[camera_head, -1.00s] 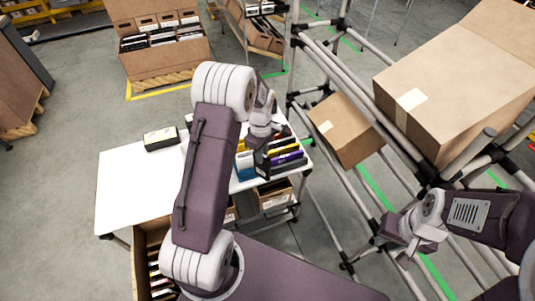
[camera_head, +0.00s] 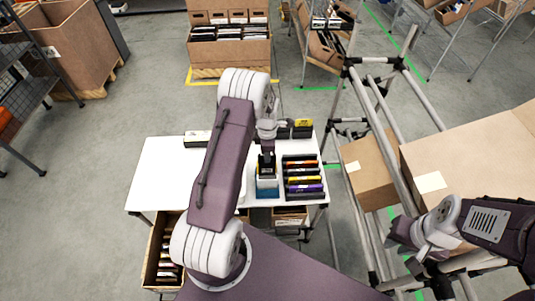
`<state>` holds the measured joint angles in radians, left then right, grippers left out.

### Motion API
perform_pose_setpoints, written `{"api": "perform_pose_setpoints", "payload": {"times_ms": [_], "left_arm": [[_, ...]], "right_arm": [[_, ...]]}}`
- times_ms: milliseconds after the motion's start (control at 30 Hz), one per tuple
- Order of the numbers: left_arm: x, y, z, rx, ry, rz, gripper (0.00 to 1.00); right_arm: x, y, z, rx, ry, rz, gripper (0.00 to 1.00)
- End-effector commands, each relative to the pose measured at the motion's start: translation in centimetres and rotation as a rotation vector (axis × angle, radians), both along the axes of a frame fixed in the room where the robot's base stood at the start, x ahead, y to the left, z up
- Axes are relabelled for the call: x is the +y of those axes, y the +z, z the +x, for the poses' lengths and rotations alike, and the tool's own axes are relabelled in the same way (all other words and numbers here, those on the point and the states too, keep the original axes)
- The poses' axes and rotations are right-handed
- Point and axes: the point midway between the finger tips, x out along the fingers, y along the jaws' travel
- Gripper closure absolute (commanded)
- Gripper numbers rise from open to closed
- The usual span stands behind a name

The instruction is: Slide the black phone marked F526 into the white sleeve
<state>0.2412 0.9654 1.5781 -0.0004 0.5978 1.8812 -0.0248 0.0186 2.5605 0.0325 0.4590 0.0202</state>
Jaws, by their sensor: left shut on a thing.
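My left gripper (camera_head: 267,149) is over the white table, its jaws shut on a black phone (camera_head: 266,170) held upright. Its marking is too small to read. Directly below is a small upright holder (camera_head: 268,190), white above and blue below, which appears to be the white sleeve. The phone's lower end meets or overlaps the holder's top in the picture; I cannot tell how far it is inside. My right gripper (camera_head: 407,250) is at the right, away from the table, beside the pipe rack; its jaw opening is unclear.
A rack of coloured thin items (camera_head: 303,178) stands just right of the holder. A black-and-white box (camera_head: 196,138) lies at the table's back. The white table's left part (camera_head: 155,175) is clear. A pipe rack with cartons (camera_head: 465,160) stands at the right.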

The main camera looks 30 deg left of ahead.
Motion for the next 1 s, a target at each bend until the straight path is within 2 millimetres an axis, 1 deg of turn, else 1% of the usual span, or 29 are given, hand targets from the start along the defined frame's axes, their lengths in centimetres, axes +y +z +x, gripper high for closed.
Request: {"api": "perform_pose_setpoints", "payload": {"times_ms": [33, 100, 1000], "left_arm": [[0.0, -0.7, 0.0, 0.0, 0.0, 0.0, 1.0], [0.0, -1.3, 0.0, 0.0, -0.001, 0.0, 1.0], [0.0, -9.0, 0.0, 0.0, -0.001, 0.0, 1.0]], "right_arm": [[0.0, -0.6, 0.0, 0.0, 0.0, 0.0, 0.77], [0.0, -1.0, 0.0, 0.0, 0.0, 0.0, 0.77], [0.0, -6.8, 0.0, 0.0, 0.0, 0.0, 0.77]]}}
